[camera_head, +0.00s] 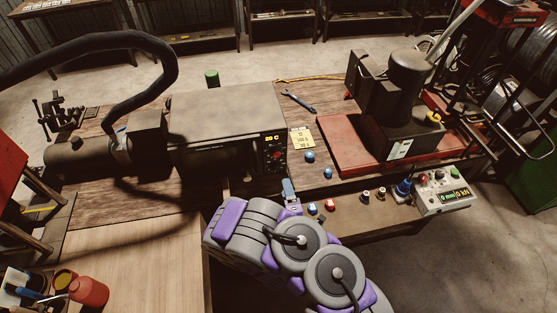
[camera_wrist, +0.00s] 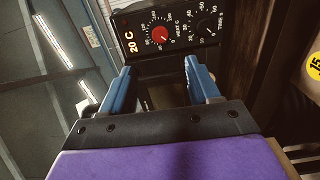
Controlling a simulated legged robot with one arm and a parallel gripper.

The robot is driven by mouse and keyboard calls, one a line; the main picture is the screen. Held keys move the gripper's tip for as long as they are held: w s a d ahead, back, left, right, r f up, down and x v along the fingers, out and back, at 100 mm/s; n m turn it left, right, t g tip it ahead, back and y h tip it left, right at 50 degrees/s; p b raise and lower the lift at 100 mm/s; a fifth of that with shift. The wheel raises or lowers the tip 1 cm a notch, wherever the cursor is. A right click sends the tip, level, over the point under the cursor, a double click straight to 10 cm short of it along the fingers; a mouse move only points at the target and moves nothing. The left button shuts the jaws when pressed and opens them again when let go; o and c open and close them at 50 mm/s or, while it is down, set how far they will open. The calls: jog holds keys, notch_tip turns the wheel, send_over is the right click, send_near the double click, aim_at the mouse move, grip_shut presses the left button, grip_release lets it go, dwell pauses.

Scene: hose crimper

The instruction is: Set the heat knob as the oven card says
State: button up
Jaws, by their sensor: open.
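The oven (camera_head: 225,110) is a dark box on the bench, with its control panel on its right front. In the wrist view, the red heat knob (camera_wrist: 160,34) sits in a dial marked HEAT C, beside a lit display (camera_wrist: 130,42) reading 20 C. A black TIME S knob (camera_wrist: 205,27) is to its right. A yellow card (camera_head: 301,138) with small dark writing lies right of the oven; I cannot read it surely. My gripper (camera_wrist: 160,78) is open and empty, its blue fingers apart and short of the red knob. It also shows in the head view (camera_head: 290,190), in front of the panel.
A wrench (camera_head: 298,100) and blue-topped pieces (camera_head: 309,157) lie right of the oven. Small fittings (camera_head: 330,205) stand along the bench's front. A black hose (camera_head: 130,40) arches at left.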

jog(key=a+b+x, duration=0.1)
jog(key=b+x, duration=0.2)
jog(key=b, duration=0.9)
send_near(276, 156)
jog(key=w, duration=0.3)
jog(key=shift+a+f+b, duration=0.25)
jog(key=shift+a+b, duration=0.25)
jog(key=shift+b, duration=0.3)
jog(key=shift+w+d+b, duration=0.1)
jog(key=shift+b, duration=1.15)
jog(key=x, duration=0.3)
jog(key=shift+r, duration=0.25)
jog(key=shift+x, duration=1.35)
jog(key=shift+f, duration=0.1)
jog(key=shift+c, duration=0.4)
